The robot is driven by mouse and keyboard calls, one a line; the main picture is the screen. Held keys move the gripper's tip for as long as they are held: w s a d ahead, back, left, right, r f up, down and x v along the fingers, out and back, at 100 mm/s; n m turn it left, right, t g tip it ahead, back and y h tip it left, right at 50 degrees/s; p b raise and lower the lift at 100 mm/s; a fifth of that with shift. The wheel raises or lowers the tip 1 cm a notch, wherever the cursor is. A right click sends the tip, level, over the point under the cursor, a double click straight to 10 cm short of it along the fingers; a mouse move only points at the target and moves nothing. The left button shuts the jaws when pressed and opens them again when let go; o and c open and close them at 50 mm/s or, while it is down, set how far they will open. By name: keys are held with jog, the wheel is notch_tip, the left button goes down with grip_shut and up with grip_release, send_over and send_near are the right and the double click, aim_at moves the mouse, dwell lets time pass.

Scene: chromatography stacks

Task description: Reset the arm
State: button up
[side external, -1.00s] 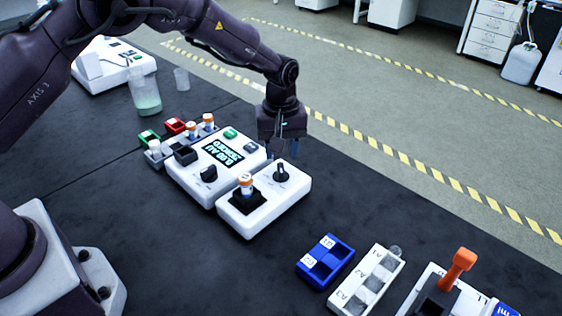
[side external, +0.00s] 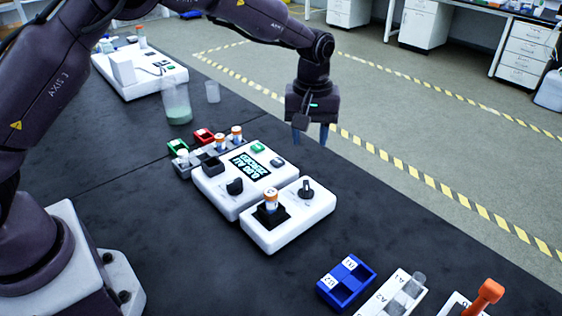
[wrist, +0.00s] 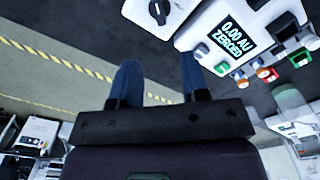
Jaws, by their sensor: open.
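My gripper (side external: 310,137) is open and empty. It hangs in the air with its blue fingers pointing down, beyond the white instruments in the side view. In the wrist view its two blue fingers (wrist: 159,66) are wide apart with only floor and table edge between them. A white instrument (side external: 219,192) has a lit display (side external: 251,164), which reads 0.00 AU ZEROED in the wrist view (wrist: 232,39). Beside it, a white unit (side external: 287,232) has a black knob (side external: 306,189) and a black holder (side external: 271,216) with an orange-capped vial (side external: 271,198) upright in it.
A rack with vials (side external: 236,134), green (side external: 178,146) and red (side external: 203,136) bins, a beaker (side external: 178,102) and a white device (side external: 150,83) stand behind left. A blue tray (side external: 346,283), white rack (side external: 393,299) and orange handle (side external: 489,291) are at front right.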

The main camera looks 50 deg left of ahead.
jog(key=s+a+r+m+t, duration=0.2)
jog(key=s+r, duration=0.3)
jog(key=s, duration=0.5)
jog(key=s+a+r+m+t, duration=0.1)
jog(key=s+r+m, duration=0.3)
jog(key=s, duration=0.6)
jog(key=s+a+r+m+t, duration=0.2)
jog(key=s+a+r+m, duration=0.1)
jog(key=s+r, duration=0.4)
jog(key=shift+s+a+r+t, duration=0.15)
jog(key=shift+s+a+t, duration=0.25)
jog(key=shift+s, duration=1)
